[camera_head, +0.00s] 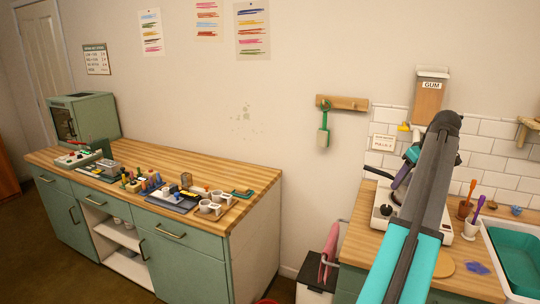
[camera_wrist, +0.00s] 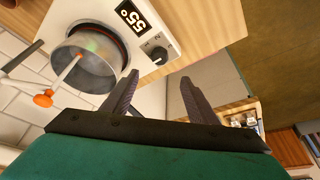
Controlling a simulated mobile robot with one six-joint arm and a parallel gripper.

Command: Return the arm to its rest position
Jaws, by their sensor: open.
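My arm (camera_head: 425,200) rises across the right of the head view and bends at a high elbow, its forearm folding down to the left. My gripper (camera_wrist: 160,76) is open in the wrist view, its two dark fingers apart with nothing between them. In the head view my gripper hangs beside and over the white hot plate (camera_head: 383,222), which my arm partly hides. The wrist view shows the hot plate (camera_wrist: 145,48) with a 55° display, a knob and a metal pot (camera_wrist: 88,65) with an orange-tipped rod in it.
A GUM dispenser (camera_head: 430,95) is on the wall behind my arm. A teal sink (camera_head: 515,262) and cups with tools (camera_head: 469,228) stand to the right. A wooden-topped cabinet (camera_head: 240,178) at left holds jars, trays and mugs. Floor shows at the lower left.

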